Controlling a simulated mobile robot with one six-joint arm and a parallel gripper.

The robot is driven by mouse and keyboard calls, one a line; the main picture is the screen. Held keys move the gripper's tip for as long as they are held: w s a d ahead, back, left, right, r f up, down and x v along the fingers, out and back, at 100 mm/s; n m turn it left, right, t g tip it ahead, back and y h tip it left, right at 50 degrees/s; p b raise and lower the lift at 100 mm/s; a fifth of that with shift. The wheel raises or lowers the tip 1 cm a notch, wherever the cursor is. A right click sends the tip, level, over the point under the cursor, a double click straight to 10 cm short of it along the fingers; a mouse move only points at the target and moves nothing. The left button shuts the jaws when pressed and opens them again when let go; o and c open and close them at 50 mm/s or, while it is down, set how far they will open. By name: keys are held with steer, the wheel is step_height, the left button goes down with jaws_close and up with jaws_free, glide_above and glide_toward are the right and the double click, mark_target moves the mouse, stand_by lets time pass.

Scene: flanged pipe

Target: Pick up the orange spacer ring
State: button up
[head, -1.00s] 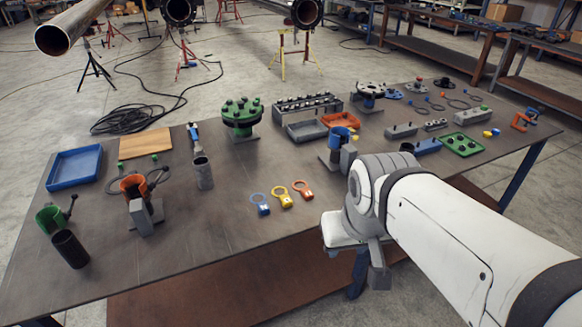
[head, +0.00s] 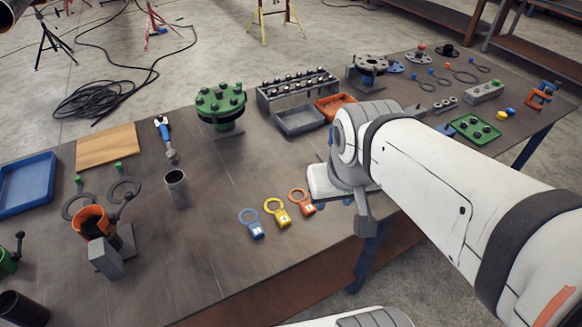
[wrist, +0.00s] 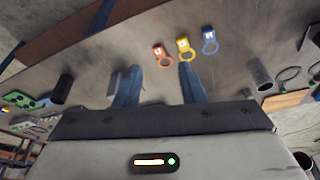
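The orange spacer ring (head: 301,201) lies flat on the table with a small white-labelled tab. It is the rightmost of three tagged rings, beside the yellow ring (head: 276,212) and the blue ring (head: 251,223). In the wrist view the orange ring (wrist: 161,55) shows ahead of my gripper (wrist: 158,80), in the gap between its two blue fingers. The fingers are apart and nothing is between them. In the head view my gripper (head: 334,203) is just right of the orange ring, its fingers mostly hidden by my wrist.
A grey cylinder (head: 177,188) stands left of the rings. Behind are a green flange (head: 221,105), a grey bin (head: 301,121) and an orange bin (head: 334,104). The table around the rings is clear.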

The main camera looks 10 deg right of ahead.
steer(key=shift+s, duration=0.1)
steer(key=shift+o, duration=1.5)
steer(key=shift+w+f, duration=0.15)
steer(key=shift+w, duration=0.2)
steer(key=shift+o, duration=0.7)
steer(key=w+f+n+g+b, duration=0.1)
steer(key=w+f+b, duration=0.3)
steer(key=w+f, duration=0.3)
steer(key=w, duration=0.4)
steer(key=shift+w+d+f+n+g+b, duration=0.25)
steer(key=shift+d+f+n+g+b, duration=0.1)
steer(key=shift+f+n+g, duration=0.05)
steer(key=n+g+b, duration=0.2)
steer(key=b, duration=0.1)
glide_above(306, 203)
step_height(306, 203, down, 13)
steer(key=shift+a+r, duration=0.1)
steer(key=shift+r, duration=0.1)
steer(key=shift+f, duration=0.4)
steer(key=shift+f+p, duration=0.4)
steer(key=shift+f, duration=3.3)
